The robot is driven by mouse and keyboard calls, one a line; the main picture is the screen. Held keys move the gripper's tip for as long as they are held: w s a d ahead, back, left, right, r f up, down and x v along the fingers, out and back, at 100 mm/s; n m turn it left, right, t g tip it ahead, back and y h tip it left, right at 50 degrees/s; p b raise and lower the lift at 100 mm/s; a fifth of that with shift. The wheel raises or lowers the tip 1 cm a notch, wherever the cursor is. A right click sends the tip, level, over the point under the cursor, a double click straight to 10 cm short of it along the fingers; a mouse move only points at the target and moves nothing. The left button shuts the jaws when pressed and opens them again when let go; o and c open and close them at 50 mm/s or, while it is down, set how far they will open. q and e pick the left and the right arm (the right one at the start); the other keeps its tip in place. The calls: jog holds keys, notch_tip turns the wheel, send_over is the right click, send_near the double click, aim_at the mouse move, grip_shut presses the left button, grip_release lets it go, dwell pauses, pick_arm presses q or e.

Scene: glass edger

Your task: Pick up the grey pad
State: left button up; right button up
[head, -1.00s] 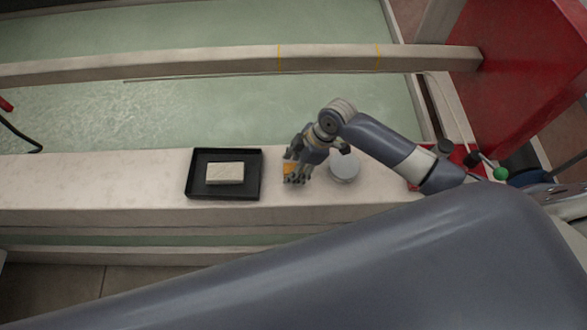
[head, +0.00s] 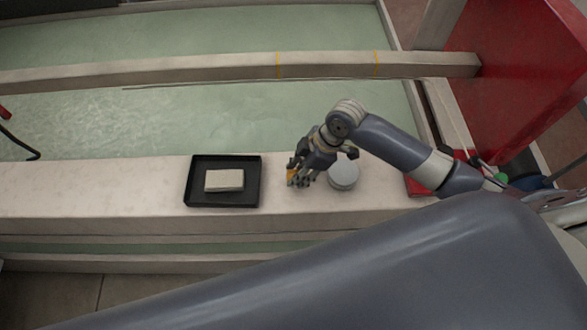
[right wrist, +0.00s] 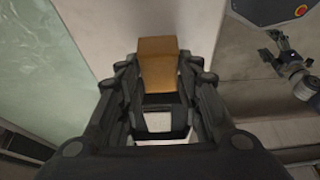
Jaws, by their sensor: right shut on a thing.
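A pale grey, flat rectangular block (head: 224,181) lies in a black tray (head: 190,190) on the light ledge. A round grey piece (head: 344,174) stands on the ledge just right of my right gripper. I cannot tell for sure which of the two is the grey pad. My right gripper (head: 298,178) is right of the tray, shut on an orange block (head: 291,173), mostly covered by the fingers. In the right wrist view the orange-brown block (right wrist: 158,66) sits between the fingers (right wrist: 160,95).
The pale ledge (head: 90,190) is clear left of the tray. A stone-coloured beam (head: 200,62) crosses the greenish surface (head: 220,110) behind. A red machine panel (head: 525,80) stands at the right.

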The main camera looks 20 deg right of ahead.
jog(key=s+d+r, duration=0.1)
jog(key=s+d, duration=0.1)
jog(key=s, duration=0.5)
jog(key=s+d, duration=0.3)
jog(key=s, duration=0.3)
jog(key=w+r+m+t+h, duration=0.1)
jog(key=w+r+m+h, duration=0.1)
jog(key=w+r+m, duration=0.5)
jog(key=w+r+m+t+h, duration=0.2)
jog(key=w+r+m, duration=0.5)
jog(key=r, duration=0.8)
jog(key=shift+w+r+m+b, duration=0.3)
jog(key=shift+w+m+b, duration=0.1)
jog(key=shift+w, duration=0.15)
